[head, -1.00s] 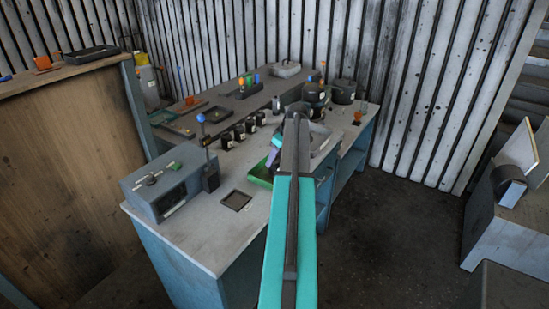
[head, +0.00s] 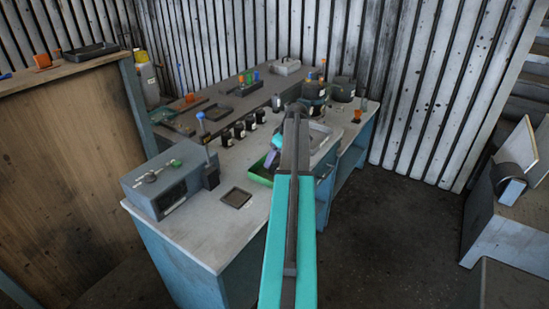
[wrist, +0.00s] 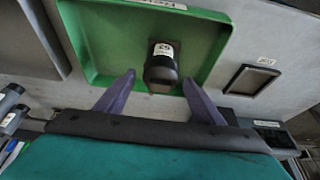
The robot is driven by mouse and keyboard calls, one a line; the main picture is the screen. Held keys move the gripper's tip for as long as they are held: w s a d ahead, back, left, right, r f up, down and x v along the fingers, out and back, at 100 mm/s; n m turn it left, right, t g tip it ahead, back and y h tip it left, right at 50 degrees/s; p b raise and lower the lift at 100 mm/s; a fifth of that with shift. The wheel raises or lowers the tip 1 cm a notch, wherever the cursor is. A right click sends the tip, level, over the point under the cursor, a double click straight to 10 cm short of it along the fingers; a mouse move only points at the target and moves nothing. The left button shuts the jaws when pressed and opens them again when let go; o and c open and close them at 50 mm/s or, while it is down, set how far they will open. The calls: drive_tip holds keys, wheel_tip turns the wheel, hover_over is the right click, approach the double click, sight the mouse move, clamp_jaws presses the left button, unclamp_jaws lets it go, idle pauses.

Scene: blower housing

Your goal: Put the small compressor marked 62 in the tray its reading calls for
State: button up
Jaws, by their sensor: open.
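A small dark compressor (wrist: 161,72) with a white label is in the green tray (wrist: 95,45) in the wrist view. The label's number is small and hard to read, perhaps 62. My gripper (wrist: 158,84) is open, with one purple finger on each side of the compressor and visible gaps between. In the head view the green tray (head: 260,179) shows on the bench, left of my arm. My gripper (head: 270,157) is over it, its fingertips partly hidden, and the compressor cannot be made out there.
A small dark square tray (head: 236,198) lies on the bench (head: 205,235), with a grey instrument box (head: 168,180) to its left. Several dark labelled compressors (head: 239,130) stand in a row behind. A grey tray (head: 319,134) is right of my arm. Bare bench shows at the front.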

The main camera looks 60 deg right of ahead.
drive_tip(key=shift+r, duration=0.2)
drive_tip(key=b+v, duration=0.3)
drive_tip(key=v, duration=0.9)
drive_tip(key=shift+s+f, duration=0.1)
drive_tip(key=shift+f, duration=0.05)
idle(0.9)
